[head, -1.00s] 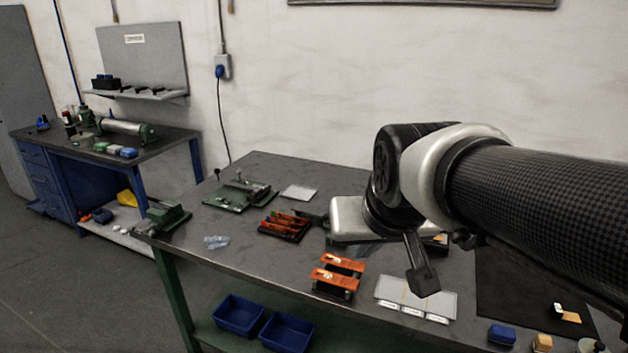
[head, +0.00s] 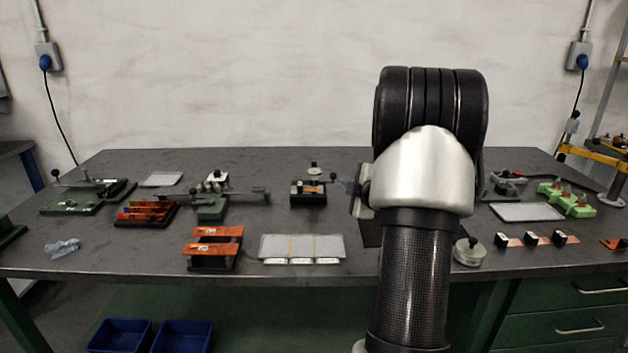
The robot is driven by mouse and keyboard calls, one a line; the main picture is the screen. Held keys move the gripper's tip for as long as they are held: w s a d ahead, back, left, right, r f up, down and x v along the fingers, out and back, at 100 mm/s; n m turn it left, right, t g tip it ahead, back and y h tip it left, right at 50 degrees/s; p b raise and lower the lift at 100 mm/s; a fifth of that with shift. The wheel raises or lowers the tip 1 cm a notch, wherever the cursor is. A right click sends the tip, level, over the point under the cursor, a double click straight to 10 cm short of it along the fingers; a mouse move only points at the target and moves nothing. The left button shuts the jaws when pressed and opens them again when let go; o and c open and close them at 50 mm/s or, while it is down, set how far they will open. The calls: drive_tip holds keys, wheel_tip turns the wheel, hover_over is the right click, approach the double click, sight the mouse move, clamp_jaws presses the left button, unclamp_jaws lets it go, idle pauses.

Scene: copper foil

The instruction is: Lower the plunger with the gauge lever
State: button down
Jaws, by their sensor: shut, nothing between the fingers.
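A small dark block-like device (head: 308,193) stands near the middle of the bench, with an orange-brown strip at its top. A short stalk with a dark knob (head: 333,176) rises at its right side. It looks like the gauge with its lever, but the plunger is too small to make out. My gripper (head: 343,184) is partly hidden behind my arm. Its fingertips show left of the arm, close to the right of the knob. They are shut and empty. I cannot tell whether they touch the lever.
A green fixture with a long bar (head: 210,207) stands left of the device. Orange racks (head: 214,234) and a pale labelled tray (head: 302,247) lie in front. A round grey weight-like piece (head: 468,252) and green blocks (head: 567,199) are on the right.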

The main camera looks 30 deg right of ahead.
drive_tip(key=shift+f, duration=0.15)
drive_tip(key=b+x, duration=0.1)
drive_tip(key=x, duration=0.8)
drive_tip(key=shift+w+f, duration=0.1)
drive_tip(key=shift+w, duration=0.05)
drive_tip(key=w+d, duration=0.1)
drive_tip(key=w+d+f, duration=0.1)
drive_tip(key=shift+w+d+f, duration=0.1)
drive_tip(key=shift+d, duration=0.15)
drive_tip(key=shift+w+d+f, duration=0.15)
drive_tip(key=shift+w+d, duration=0.1)
drive_tip(key=shift+d, duration=0.15)
drive_tip(key=shift+s+d+n+y, duration=0.1)
drive_tip(key=shift+d+n+y, duration=0.05)
drive_tip(key=shift+n+y, duration=0.15)
